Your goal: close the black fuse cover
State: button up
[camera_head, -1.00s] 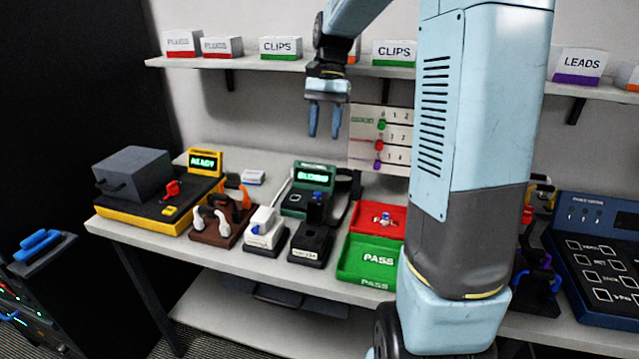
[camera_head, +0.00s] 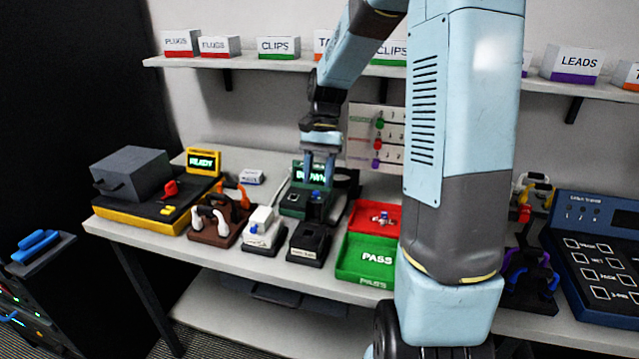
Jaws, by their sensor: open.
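The black fuse holder (camera_head: 310,243) sits near the front of the table, left of the green tray. A dark upright piece (camera_head: 317,208) shows just behind its base; it looks like the raised cover, but I cannot tell for sure where it meets the base. My gripper (camera_head: 319,184) is open and points down, with its fingertips above and behind the holder, in front of the green tester (camera_head: 296,203). The fingers partly hide the tester's display. I cannot tell whether the fingertips touch the dark piece.
A white device (camera_head: 263,232) and a brown rack (camera_head: 213,224) stand left of the holder. A red tray (camera_head: 377,218) and a green PASS tray (camera_head: 368,259) lie to its right. A yellow-based machine (camera_head: 160,200) is at far left. A shelf (camera_head: 240,61) runs above.

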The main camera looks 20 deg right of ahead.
aim_at(315, 207)
jog(key=shift+x, duration=1.2)
grip_shut()
jog(key=shift+d, duration=0.2)
